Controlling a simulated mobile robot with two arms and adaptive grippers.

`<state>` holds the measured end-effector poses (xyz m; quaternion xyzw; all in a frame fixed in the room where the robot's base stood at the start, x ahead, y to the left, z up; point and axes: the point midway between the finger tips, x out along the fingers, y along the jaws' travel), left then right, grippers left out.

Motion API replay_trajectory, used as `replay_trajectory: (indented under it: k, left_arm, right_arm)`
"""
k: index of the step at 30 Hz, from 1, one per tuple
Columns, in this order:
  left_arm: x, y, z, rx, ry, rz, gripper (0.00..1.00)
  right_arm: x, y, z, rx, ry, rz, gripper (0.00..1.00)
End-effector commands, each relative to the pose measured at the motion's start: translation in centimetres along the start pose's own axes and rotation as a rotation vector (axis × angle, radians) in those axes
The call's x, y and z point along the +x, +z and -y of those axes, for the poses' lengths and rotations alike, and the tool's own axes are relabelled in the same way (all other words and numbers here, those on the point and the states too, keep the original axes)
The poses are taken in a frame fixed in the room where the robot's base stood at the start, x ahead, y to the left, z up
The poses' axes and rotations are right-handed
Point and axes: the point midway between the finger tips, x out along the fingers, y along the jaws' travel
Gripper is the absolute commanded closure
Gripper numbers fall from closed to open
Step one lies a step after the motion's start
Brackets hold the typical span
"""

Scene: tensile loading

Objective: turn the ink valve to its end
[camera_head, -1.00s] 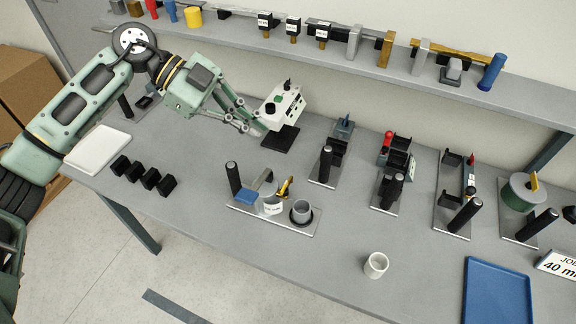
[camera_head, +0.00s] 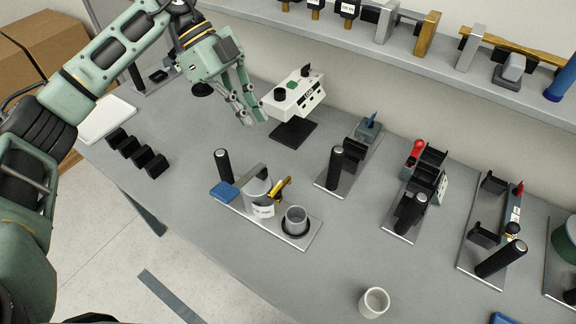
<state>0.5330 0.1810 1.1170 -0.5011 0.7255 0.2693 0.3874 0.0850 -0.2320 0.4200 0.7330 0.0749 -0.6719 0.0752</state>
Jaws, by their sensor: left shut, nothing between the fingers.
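The ink station is a metal plate (camera_head: 300,240) on the bench, with a labelled grey cylinder (camera_head: 257,193), a blue block and a grey cup (camera_head: 296,220). A yellow lever (camera_head: 281,188) stands beside the cylinder and looks like the ink valve; it is tilted up to the right. My left gripper (camera_head: 254,119) is shut and empty. It points down above the bench, behind the ink station and just left of the white device, apart from the lever. My right gripper is not in view.
A white device (camera_head: 297,93) on a black base stands right of my left gripper. A black post (camera_head: 223,166) rises at the ink plate's left end. Other stations stand to the right. A white cup (camera_head: 374,302) stands near the front edge. A shelf (camera_head: 400,55) runs along the back.

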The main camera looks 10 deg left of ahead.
Motion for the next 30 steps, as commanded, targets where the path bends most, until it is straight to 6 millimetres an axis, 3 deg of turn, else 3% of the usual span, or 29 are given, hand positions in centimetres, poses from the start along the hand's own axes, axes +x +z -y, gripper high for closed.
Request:
replay_trajectory:
  k: [8,21,30]
  left_arm:
    - [3.0,-0.1,-0.1,0.001,0.005,-0.001,1.00]
    - [11.8,-0.2,-0.1,0.000,0.003,-0.002,1.00]
    - [14.1,0.0,0.0,0.001,0.000,-0.002,1.00]
  right_arm:
    - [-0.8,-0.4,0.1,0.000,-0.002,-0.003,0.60]
    - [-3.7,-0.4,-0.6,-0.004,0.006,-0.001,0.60]
    - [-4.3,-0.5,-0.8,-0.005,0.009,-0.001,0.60]
